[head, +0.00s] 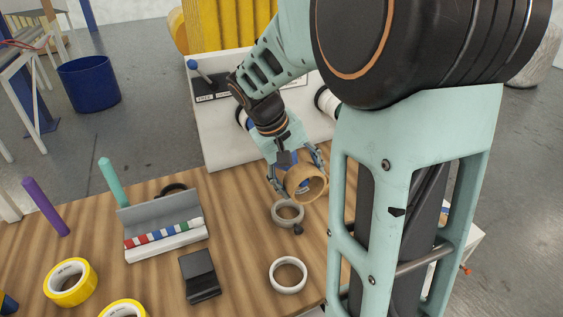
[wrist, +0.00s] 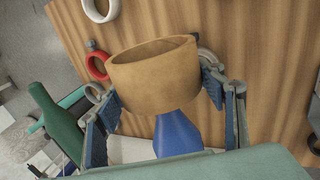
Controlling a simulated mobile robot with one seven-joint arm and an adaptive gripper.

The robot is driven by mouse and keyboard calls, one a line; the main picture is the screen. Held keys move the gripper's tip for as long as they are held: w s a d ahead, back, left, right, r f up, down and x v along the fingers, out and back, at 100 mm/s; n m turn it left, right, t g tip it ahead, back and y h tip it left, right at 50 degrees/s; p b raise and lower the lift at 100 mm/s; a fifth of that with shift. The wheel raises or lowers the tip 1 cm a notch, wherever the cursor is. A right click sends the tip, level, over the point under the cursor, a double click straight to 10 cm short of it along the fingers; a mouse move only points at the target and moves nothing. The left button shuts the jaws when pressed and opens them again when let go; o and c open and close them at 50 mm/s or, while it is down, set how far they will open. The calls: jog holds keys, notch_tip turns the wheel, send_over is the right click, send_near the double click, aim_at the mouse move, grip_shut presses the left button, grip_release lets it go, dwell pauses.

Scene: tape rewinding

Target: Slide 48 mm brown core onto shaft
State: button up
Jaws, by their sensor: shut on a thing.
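The brown core (head: 316,186) is a short, wide cardboard ring. My gripper (head: 300,178) is shut on it and holds it tilted, seemingly above the wooden table, in front of the white machine (head: 215,140). In the wrist view the core (wrist: 155,80) sits between the two blue-padded fingers of my gripper (wrist: 158,88), with its open end partly showing. Round dark-and-white ends show on the machine face at left (head: 241,117) and at right (head: 323,101); my arm partly hides the face, and I cannot tell which is the shaft. The core is apart from both.
A grey ring (head: 277,212) lies just below the core, and a white ring (head: 274,279) lies nearer. A grey dispenser (head: 160,212), a black block (head: 199,275) and yellow tape rolls (head: 88,283) stand to the left. A red ring (wrist: 90,68) shows in the wrist view.

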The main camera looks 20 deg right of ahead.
jog(key=w+p, duration=0.1)
jog(key=w, duration=0.3)
jog(key=w+p, duration=0.1)
jog(key=w, duration=0.3)
jog(key=w+p, duration=0.1)
jog(key=w, duration=0.2)
jog(key=shift+w+a, duration=0.25)
jog(key=shift+w, duration=0.15)
jog(key=w+p, duration=0.2)
jog(key=w, duration=0.2)
jog(key=w+p, duration=0.3)
jog(key=w, duration=0.1)
jog(key=shift+w+a+r, duration=0.15)
jog(key=shift+w, duration=0.1)
jog(key=w+p, duration=0.4)
jog(key=w, duration=0.1)
jog(key=shift+w+p, duration=0.5)
jog(key=shift+w, duration=0.2)
jog(key=shift+w+a+p, duration=0.1)
jog(key=shift+w+p, duration=0.4)
jog(key=shift+p, duration=0.1)
